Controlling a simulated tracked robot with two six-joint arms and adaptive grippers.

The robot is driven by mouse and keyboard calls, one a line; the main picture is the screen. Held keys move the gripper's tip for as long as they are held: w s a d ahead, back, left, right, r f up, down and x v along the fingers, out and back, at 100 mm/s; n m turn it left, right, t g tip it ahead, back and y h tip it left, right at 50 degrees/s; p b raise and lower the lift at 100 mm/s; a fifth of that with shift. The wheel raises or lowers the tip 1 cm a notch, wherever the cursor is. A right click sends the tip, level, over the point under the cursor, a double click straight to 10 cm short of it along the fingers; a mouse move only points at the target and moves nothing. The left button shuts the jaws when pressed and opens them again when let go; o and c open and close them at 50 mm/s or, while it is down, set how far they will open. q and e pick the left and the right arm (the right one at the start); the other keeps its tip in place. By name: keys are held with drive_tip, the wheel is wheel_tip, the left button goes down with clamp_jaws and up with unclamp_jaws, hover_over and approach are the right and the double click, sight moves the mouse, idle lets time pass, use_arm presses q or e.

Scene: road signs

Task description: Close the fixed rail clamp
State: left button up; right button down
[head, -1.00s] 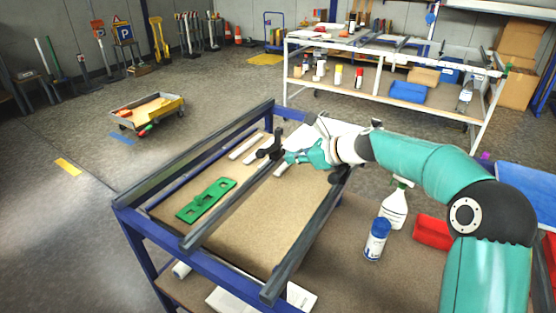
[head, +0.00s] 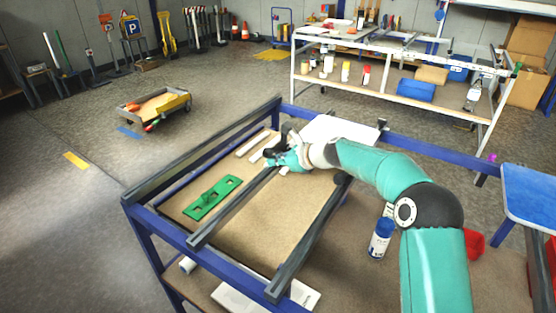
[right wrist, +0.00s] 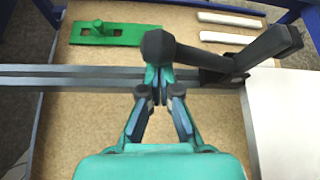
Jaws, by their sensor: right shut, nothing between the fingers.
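The black rail clamp (right wrist: 265,52) sits on the grey middle rail (right wrist: 80,78); it also shows in the head view (head: 287,134), partly hidden by my gripper. In the right wrist view its lever runs left from the clamp body and ends in a round black knob (right wrist: 157,45). My right gripper (right wrist: 158,78) is shut and empty, with its teal fingertips right at the knob, over the rail. I cannot tell whether they touch the knob. In the head view the right gripper (head: 281,161) is beside the clamp. My left gripper is not in view.
A green plate (head: 211,197) lies on the board left of the rail. White strips (head: 252,144) lie behind it. Further grey rails (head: 307,240) and the blue frame (head: 189,236) surround the work area. A blue-and-white can (head: 380,240) stands at the right.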

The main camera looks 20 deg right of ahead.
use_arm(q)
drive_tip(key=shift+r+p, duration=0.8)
